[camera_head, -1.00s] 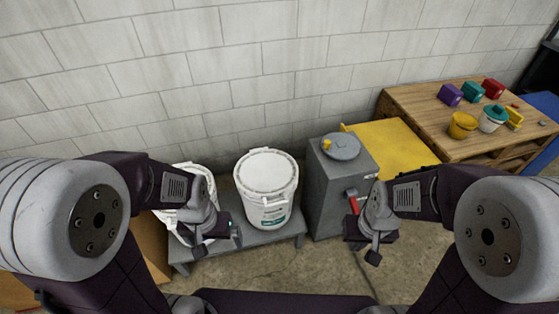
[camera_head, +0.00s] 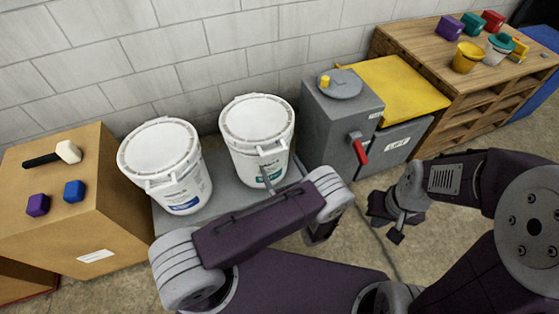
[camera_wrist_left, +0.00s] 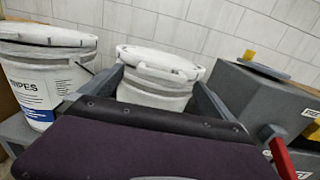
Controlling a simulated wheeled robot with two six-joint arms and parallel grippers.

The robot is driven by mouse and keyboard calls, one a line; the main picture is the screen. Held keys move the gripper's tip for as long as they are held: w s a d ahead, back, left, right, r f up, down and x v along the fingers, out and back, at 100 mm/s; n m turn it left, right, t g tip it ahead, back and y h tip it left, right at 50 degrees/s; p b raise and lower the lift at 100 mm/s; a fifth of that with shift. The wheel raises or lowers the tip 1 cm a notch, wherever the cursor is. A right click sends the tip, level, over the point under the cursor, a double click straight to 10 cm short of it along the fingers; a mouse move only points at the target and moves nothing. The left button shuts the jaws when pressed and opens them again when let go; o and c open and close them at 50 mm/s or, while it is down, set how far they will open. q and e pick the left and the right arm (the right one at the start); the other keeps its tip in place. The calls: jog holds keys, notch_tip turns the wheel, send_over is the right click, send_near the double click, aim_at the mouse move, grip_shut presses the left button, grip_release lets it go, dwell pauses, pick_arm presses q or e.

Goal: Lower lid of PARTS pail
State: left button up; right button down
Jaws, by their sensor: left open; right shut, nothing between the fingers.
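The white pail with a teal label (camera_head: 246,162) stands on a low grey bench; it seems to be the PARTS pail, though its label is unreadable. Its white lid (camera_head: 257,118) lies across the top and looks nearly flat; I cannot tell whether it is fully seated. The lid's front edge also shows in the left wrist view (camera_wrist_left: 165,60). My left gripper (camera_head: 282,172) is open at the pail's front, its fingers spread to either side of the pail in the wrist picture; contact is unclear.
A second lidded white pail (camera_head: 190,187), its label ending "IPES", stands to the left. A cardboard-coloured box (camera_head: 110,215) bears a mallet and two small blocks. A grey cabinet (camera_head: 325,130) with a red handle (camera_head: 360,150) stands close right. A wooden bench (camera_head: 465,100) is beyond.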

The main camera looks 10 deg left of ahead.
aim_at(275, 153)
pick_arm(q)
jog(key=shift+m+h, duration=0.3)
jog(key=x, duration=0.5)
jog(key=b+x, duration=0.1)
jog(key=x, duration=0.2)
jog(key=shift+w+d+f, duration=0.2)
jog(key=shift+f, duration=0.2)
pick_arm(e)
jog(key=shift+f, duration=0.9)
